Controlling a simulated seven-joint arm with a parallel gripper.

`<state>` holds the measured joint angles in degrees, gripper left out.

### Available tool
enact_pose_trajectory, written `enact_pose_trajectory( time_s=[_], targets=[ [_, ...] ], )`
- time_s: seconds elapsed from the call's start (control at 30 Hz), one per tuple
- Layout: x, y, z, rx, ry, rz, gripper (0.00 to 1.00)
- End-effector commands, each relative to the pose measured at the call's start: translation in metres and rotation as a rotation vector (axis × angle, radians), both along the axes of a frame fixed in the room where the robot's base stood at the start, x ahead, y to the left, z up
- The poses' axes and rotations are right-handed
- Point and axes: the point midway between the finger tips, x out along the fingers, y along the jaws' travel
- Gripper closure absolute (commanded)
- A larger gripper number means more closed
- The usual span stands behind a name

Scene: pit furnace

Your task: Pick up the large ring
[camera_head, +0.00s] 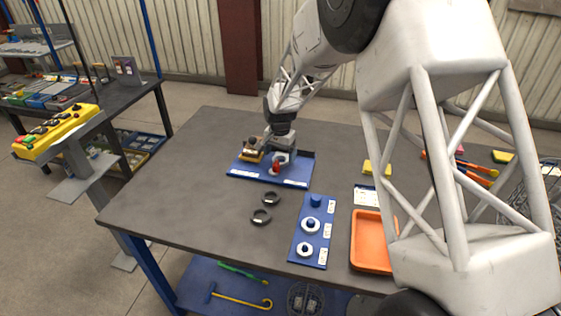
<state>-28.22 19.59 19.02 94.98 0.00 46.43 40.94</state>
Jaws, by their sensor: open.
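Two dark rings lie flat on the grey table, one farther back (271,198) and one nearer (261,216). They look close in size, so I cannot tell which is the large ring. Two white rings, one farther (310,225) and one nearer (305,249), sit around blue pegs on a blue board (297,238). A third blue peg (316,201) at the board's far end is bare. My gripper (281,160) is open over a blue tray behind the dark rings, apart from all the rings. Its fingertips are small and partly lost against the items there.
The blue tray (240,174) holds a red item (275,168) and a yellow-and-dark item (252,150) close to my gripper. An orange tray (371,267) stands right of the board. A yellow block (377,168) lies farther back. The table's left part is clear.

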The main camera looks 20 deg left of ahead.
Motion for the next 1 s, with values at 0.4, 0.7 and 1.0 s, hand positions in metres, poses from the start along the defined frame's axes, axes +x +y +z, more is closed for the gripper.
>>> enact_pose_trajectory(
  time_s=[0.4,0.7,1.0],
  targets=[
    [0.000,0.000,-0.023,0.001,-0.001,0.000,0.07],
    [0.000,0.000,-0.023,0.000,0.000,0.000,0.07],
    [0.000,0.000,-0.023,0.000,0.000,0.000,0.35]
  ],
)
